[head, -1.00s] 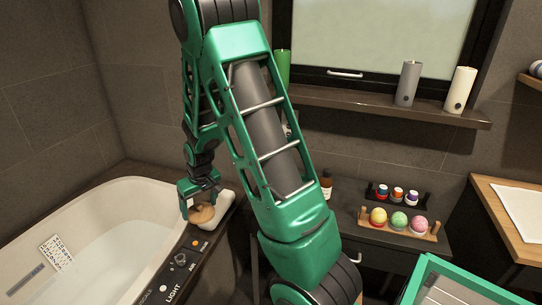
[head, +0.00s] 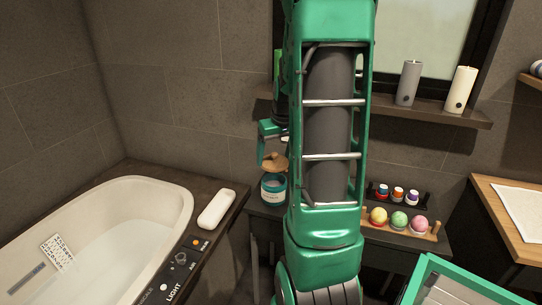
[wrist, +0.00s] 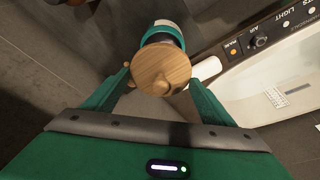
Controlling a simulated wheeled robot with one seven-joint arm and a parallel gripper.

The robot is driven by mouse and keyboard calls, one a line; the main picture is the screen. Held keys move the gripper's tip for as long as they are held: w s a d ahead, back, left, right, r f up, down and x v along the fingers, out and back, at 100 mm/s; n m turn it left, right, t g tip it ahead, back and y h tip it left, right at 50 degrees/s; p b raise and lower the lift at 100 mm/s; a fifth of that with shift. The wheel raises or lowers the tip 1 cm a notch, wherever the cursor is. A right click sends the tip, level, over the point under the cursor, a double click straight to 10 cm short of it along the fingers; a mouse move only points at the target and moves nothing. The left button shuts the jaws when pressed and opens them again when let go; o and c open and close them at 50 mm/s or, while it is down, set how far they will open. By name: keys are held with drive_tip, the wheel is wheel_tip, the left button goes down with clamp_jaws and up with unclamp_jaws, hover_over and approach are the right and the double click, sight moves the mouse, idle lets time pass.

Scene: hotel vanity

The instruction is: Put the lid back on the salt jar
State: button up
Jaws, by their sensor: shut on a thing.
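The round wooden lid (head: 275,161) with a small knob is held by my gripper (head: 270,140), which is mostly hidden behind my arm in the head view. In the wrist view the lid (wrist: 161,69) sits between the two fingers (wrist: 160,93). The salt jar (head: 273,188), with a teal band and pale contents, stands on the dark side table. In the head view the lid is just above the jar's mouth. In the wrist view the jar (wrist: 165,29) shows partly behind the lid, toward the top. I cannot tell whether lid and jar touch.
A white bath pillow (head: 216,209) lies on the tub (head: 185,208) edge, left of the jar. Several coloured bath bombs sit in a wooden holder (head: 402,233) on the table to the right, with small jars (head: 398,196) behind. Candles (head: 408,84) stand on the shelf above.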

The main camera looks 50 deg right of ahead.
drive_tip(key=shift+f, duration=3)
drive_tip(key=shift+s+r, duration=0.1)
drive_tip(key=shift+f, duration=0.2)
drive_tip(key=o, duration=1.1)
drive_tip(key=shift+o, duration=0.3)
drive_tip(key=shift+r, duration=3.5)
